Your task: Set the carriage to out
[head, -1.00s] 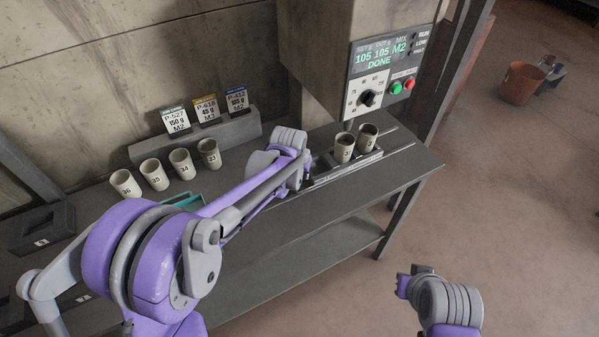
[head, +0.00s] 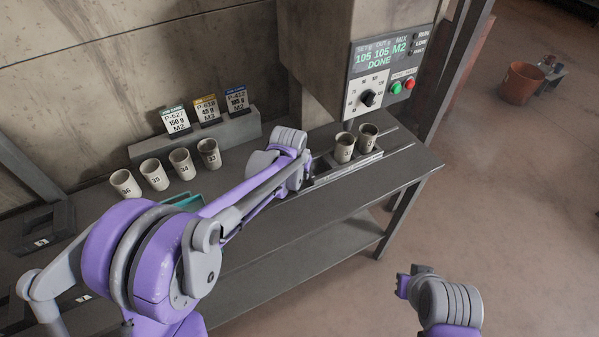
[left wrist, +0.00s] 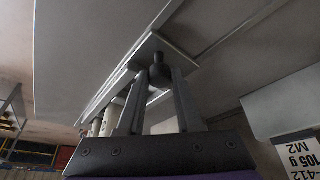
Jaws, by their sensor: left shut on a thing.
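The carriage (head: 352,168) is a low grey tray on rails on the bench, below the dispensing machine, with two numbered cups (head: 344,147) (head: 367,138) standing upright on it. My left gripper (head: 307,181) is at the carriage's left end. In the left wrist view its two fingers (left wrist: 158,85) are shut on a dark knob (left wrist: 158,70) beside a pale metal plate. In the head view my left arm hides the fingers and part of the carriage. My right wrist (head: 405,286) is over the floor, away from the bench; its fingers cannot be made out.
The machine (head: 372,75) shows DONE, with a dial and green and red buttons. Several cups (head: 183,163) stand left, before a block (head: 238,131) bearing cards. Bare rails (head: 396,150) run right of the carriage. A teal object (head: 188,201) lies partly behind my arm.

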